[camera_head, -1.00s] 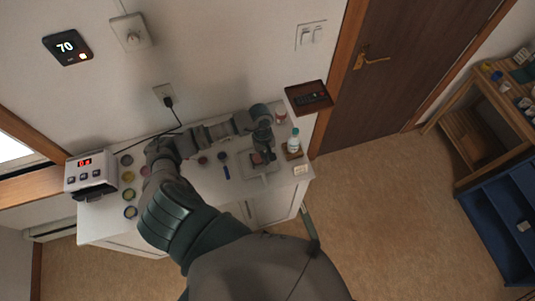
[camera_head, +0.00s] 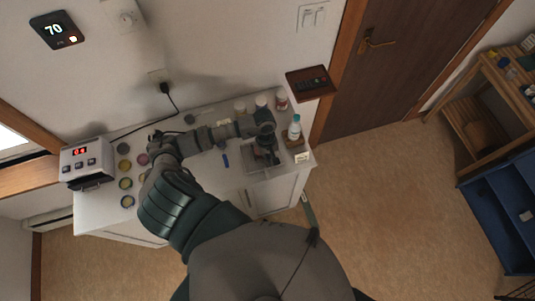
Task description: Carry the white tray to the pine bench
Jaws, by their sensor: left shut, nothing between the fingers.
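The white tray (camera_head: 264,171) lies on the right part of the white cabinet top, with a dark reddish item partly seen in it. My left arm reaches in from the bottom and bends right across the cabinet. My left gripper (camera_head: 268,155) points down over the tray, its fingers shut and empty; whether they touch anything in the tray I cannot tell. The gripper hides part of the tray's far side. The pine bench (camera_head: 470,120) is a wooden frame at the far right with small items on top. My right gripper is not in view.
A white bottle with a teal cap (camera_head: 294,128) stands just right of the tray, near a red-and-white jar (camera_head: 281,99). Several round tins and a digital-display box (camera_head: 84,160) are at left. A blue shelf unit (camera_head: 497,222) stands before the bench.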

